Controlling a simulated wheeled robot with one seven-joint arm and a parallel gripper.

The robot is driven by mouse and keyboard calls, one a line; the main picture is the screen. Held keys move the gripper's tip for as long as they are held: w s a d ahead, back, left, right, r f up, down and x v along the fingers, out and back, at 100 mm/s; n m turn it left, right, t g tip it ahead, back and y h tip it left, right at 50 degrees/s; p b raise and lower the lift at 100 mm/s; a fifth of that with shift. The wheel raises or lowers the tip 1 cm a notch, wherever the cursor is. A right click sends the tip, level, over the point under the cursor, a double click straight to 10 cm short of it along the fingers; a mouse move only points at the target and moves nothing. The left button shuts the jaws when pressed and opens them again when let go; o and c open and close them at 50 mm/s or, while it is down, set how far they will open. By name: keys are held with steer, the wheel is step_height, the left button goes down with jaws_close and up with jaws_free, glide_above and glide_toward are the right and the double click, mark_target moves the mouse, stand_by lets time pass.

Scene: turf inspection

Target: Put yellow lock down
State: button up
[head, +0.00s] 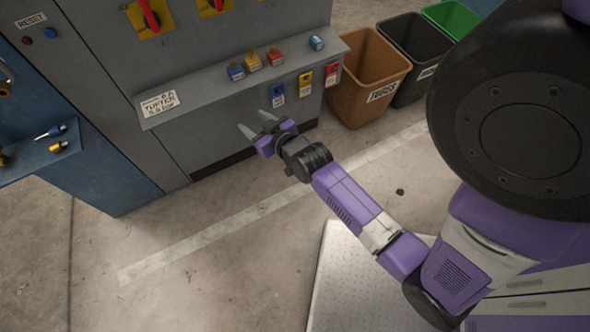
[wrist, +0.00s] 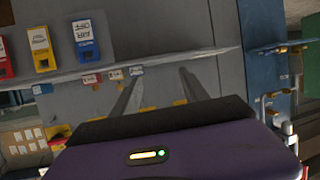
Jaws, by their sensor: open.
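The yellow lock (head: 252,60) sits on the grey shelf (head: 205,93) of the cabinet in the head view, between a blue lock (head: 236,71) and a red lock (head: 275,57). My gripper (head: 256,123) is open and empty, in front of the cabinet and lower in the picture than the shelf. It is apart from the yellow lock. In the wrist view my gripper's two fingers (wrist: 158,84) are spread with nothing held between them.
Another blue lock (head: 316,42) stands at the shelf's right end. A brown bin (head: 365,75) stands right of the cabinet. A blue side shelf (head: 40,150) is at left.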

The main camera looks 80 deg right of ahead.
steer(key=s+a+r+n+t+y, duration=0.15)
steer(key=s+a, duration=0.25)
steer(key=a, duration=0.6)
steer(key=s+a+r+n+t+y, duration=0.1)
steer(key=s+a+r+n+y, duration=0.1)
steer(key=s+a+r, duration=0.4)
steer(key=s+a+r+n+t+y, duration=0.1)
steer(key=s+a+r+n+y, duration=0.2)
steer(key=a, duration=0.9)
steer(key=s+r+y, duration=0.2)
steer(key=s+r, duration=0.2)
steer(key=r, duration=0.2)
steer(key=shift+s+a+n, duration=0.25)
steer(key=shift+a+n, duration=0.1)
steer(key=shift+t, duration=0.25)
steer(key=shift+c, duration=0.4)
